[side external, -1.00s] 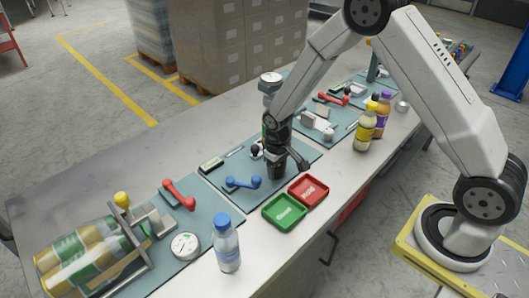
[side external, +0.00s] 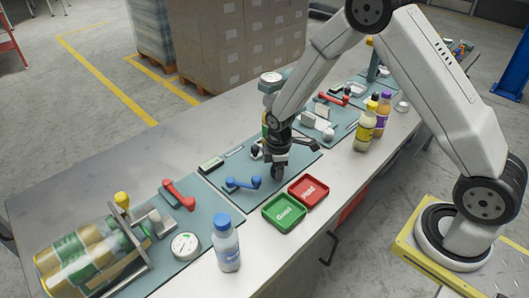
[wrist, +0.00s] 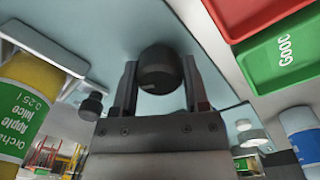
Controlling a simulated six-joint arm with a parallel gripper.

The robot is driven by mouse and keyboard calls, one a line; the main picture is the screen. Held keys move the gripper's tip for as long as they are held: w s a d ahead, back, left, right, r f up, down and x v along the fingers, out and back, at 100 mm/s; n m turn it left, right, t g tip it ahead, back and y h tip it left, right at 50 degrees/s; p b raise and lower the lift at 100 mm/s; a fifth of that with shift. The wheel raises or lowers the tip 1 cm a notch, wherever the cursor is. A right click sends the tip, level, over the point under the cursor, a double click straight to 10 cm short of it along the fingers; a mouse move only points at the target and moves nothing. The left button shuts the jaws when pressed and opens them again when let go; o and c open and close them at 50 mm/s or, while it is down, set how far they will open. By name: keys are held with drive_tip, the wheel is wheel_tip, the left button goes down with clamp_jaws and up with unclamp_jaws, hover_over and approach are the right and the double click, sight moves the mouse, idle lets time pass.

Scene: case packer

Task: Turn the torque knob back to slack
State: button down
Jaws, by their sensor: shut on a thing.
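The torque knob (wrist: 158,70) shows in the wrist view as a dark round knob between my two fingers. My gripper (wrist: 160,85) is shut on it, with one finger on each side. In the side external view my gripper (side external: 279,168) points down onto the middle teal mat (side external: 300,157). The knob cannot be made out clearly there, because my gripper covers it. No pointer or scale marking is legible, so the knob's setting cannot be told.
A blue-handled part (side external: 242,183) lies left of my gripper. A green tray (side external: 284,212) and a red tray (side external: 308,191) sit in front. A water bottle (side external: 226,245) stands front left. Juice bottles (side external: 365,128) stand to the right. Bare bench lies behind the mats.

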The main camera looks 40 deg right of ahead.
drive_tip(key=n, duration=0.5)
idle(0.7)
drive_tip(key=shift+c, duration=0.5)
unclamp_jaws()
drive_tip(key=shift+r, duration=0.1)
drive_tip(key=shift+s+r, duration=0.1)
drive_tip(key=shift+r, duration=3.75)
drive_tip(key=shift+s, duration=0.1)
drive_tip(key=shift+s+r+m, duration=0.4)
drive_tip(key=s+r+m+t, duration=0.2)
drive_tip(key=s+r+m, duration=0.3)
drive_tip(key=s+m, duration=0.9)
drive_tip(key=shift+a+r+m, duration=0.15)
drive_tip(key=shift+a+m, duration=0.1)
drive_tip(key=shift+m, duration=0.35)
